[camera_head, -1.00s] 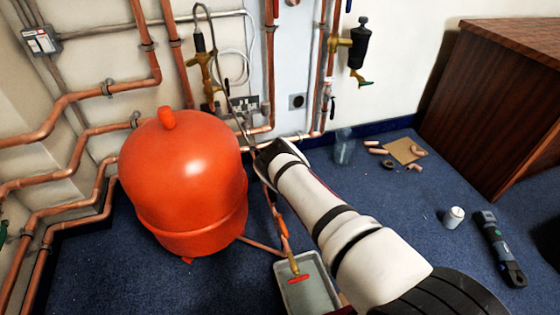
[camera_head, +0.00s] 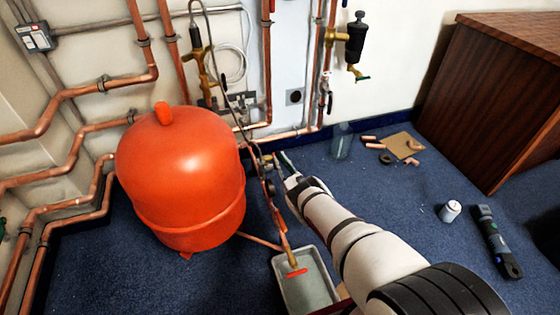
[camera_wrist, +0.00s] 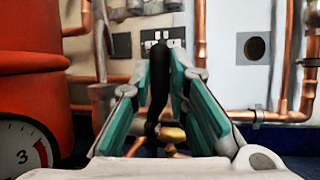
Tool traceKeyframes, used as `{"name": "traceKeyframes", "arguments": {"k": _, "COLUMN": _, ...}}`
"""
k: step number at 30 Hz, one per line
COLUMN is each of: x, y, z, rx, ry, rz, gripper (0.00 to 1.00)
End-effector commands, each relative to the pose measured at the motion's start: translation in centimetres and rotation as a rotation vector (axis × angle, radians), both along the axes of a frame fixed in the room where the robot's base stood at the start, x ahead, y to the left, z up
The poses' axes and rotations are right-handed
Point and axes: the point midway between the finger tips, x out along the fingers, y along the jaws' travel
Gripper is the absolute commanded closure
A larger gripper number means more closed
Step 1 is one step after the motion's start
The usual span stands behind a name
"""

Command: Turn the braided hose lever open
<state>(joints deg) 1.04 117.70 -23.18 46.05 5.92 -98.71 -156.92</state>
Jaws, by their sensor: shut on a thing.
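The braided hose (camera_head: 238,118) is a thin grey line running down the wall past the orange vessel to a brass valve (camera_head: 267,160). In the wrist view a black lever (camera_wrist: 157,85) stands roughly upright between my teal finger pads, with brass fitting (camera_wrist: 172,134) below it. My gripper (camera_head: 281,159) is at the brass valve, to the right of the vessel. In the wrist view my gripper (camera_wrist: 165,78) is shut on the black lever. The lever is too small to make out in the head view.
The orange vessel (camera_head: 182,175) stands close on the left. A pressure gauge (camera_wrist: 22,150) shows at lower left in the wrist view. A grey tray (camera_head: 318,292) lies below the hose and valve. Copper pipes (camera_head: 264,75) run along the wall.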

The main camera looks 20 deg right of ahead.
Motion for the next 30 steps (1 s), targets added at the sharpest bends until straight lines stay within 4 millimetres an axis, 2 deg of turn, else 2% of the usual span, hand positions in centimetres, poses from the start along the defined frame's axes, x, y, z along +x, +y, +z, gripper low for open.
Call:
{"name": "traceKeyframes", "arguments": {"k": 13, "x": -0.1, "y": 0.0, "z": -0.1, "rx": -0.001, "ry": -0.006, "rz": 0.0, "gripper": 1.0}}
{"name": "traceKeyframes", "arguments": {"k": 14, "x": -0.1, "y": 0.0, "z": -0.1, "rx": 0.0, "ry": -0.006, "rz": 0.0, "gripper": 0.82}}
{"name": "traceKeyframes", "arguments": {"k": 16, "x": -0.1, "y": 0.0, "z": -0.1, "rx": 0.0, "ry": -0.006, "rz": 0.0, "gripper": 0.67}}
{"name": "traceKeyframes", "arguments": {"k": 26, "x": -0.1, "y": 0.0, "z": -0.1, "rx": 0.0, "ry": -0.006, "rz": 0.0, "gripper": 0.65}}
{"name": "traceKeyframes", "arguments": {"k": 30, "x": -1.1, "y": -0.4, "z": -0.6, "rx": 0.001, "ry": -0.004, "rz": -0.003, "gripper": 0.65}}
